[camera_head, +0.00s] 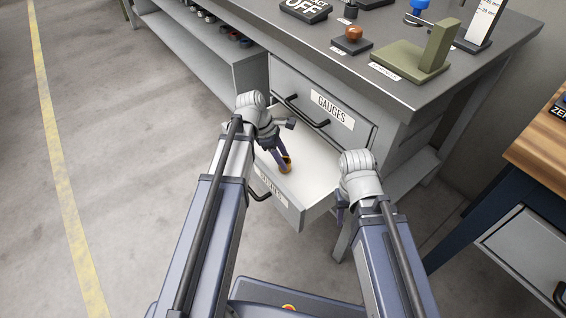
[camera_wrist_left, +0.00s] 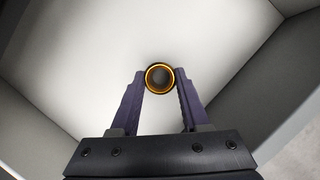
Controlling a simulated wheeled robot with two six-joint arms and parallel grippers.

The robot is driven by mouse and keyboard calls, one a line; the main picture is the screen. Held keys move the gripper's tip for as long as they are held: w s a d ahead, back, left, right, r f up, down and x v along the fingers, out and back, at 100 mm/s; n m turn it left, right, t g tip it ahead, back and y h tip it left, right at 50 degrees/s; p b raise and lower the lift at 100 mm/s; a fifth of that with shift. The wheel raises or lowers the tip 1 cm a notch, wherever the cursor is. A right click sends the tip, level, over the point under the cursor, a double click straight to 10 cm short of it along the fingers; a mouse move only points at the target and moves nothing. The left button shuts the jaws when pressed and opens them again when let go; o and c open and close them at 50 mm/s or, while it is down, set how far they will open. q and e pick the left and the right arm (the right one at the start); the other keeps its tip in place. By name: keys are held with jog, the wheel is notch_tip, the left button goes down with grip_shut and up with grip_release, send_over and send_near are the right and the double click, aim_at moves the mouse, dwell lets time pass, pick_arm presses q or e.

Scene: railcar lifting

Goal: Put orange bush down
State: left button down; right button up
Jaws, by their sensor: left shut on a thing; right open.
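The orange bush (camera_wrist_left: 160,66) is a small ring with a dark bore, seen end-on in the left wrist view between my left fingertips. In the head view the bush (camera_head: 286,162) shows as an orange-brown bit at the fingertips. My left gripper (camera_head: 283,160) is shut on it, inside the open lower drawer (camera_head: 318,182). The gap between the bush and the drawer floor cannot be told. My right gripper (camera_head: 341,212) is by the drawer's right side, mostly hidden behind its own wrist.
The closed drawer labelled GAUGES (camera_head: 333,108) is above the open one. The grey bench top (camera_head: 345,70) holds an olive stand (camera_head: 415,62) and a brown-topped knob (camera_head: 353,36). A wood-topped bench (camera_head: 545,150) stands at right. Open floor lies at left.

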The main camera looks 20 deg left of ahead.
pick_arm(q)
jog(key=shift+f, duration=0.15)
jog(key=shift+c, duration=1.9)
grip_release()
jog(key=shift+p+v, duration=0.75)
jog(key=shift+v, duration=0.05)
jog(key=p+v, duration=1)
jog(key=v, duration=0.1)
jog(key=shift+d, duration=0.15)
